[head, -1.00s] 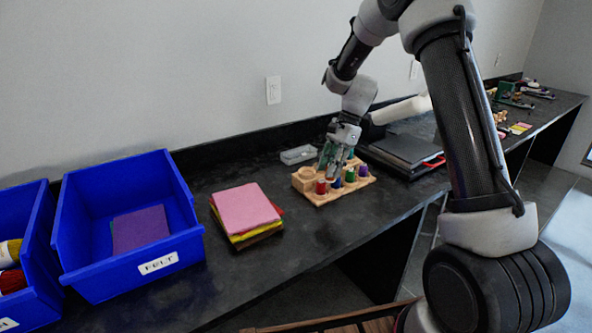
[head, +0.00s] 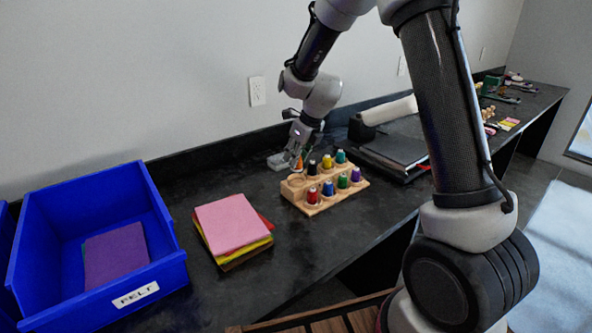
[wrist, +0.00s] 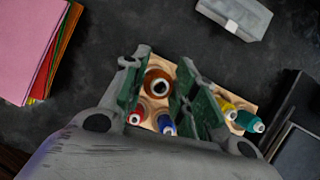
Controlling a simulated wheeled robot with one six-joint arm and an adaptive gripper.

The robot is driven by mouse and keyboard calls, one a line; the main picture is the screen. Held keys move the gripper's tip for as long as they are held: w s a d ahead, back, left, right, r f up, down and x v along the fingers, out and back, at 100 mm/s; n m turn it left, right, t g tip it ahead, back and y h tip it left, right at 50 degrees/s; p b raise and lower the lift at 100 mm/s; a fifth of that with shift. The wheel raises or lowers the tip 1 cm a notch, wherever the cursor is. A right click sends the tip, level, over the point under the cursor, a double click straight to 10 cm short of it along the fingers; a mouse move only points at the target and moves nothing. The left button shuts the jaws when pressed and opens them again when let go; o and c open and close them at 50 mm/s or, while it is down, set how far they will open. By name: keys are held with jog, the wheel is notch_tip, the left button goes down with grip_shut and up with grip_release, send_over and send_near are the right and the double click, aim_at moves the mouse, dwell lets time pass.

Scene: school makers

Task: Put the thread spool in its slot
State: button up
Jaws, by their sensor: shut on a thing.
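The wooden rack (head: 330,200) on the dark counter holds several coloured thread spools in two rows. My gripper (head: 297,160) is at the rack's back left end, pointing down. It is shut on an orange-brown spool (head: 298,165), which shows between the green finger pads in the wrist view (wrist: 160,83). The spool is upright over the rack's back left corner. I cannot tell whether its base is inside the slot there. A red spool (head: 312,195) stands in front and a black spool (head: 312,168) to the right.
A small grey box (head: 277,162) lies behind the rack. Stacked felt sheets (head: 228,223) lie to the left, beside a blue felt bin (head: 165,275). A dark flat stack (head: 395,155) is to the right. The counter in front of the rack is clear.

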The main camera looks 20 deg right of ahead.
jog(key=shift+f, duration=2.2)
jog(key=shift+f, duration=0.2)
jog(key=o, duration=0.9)
jog(key=shift+r, duration=0.3)
jog(key=v, duration=1.2)
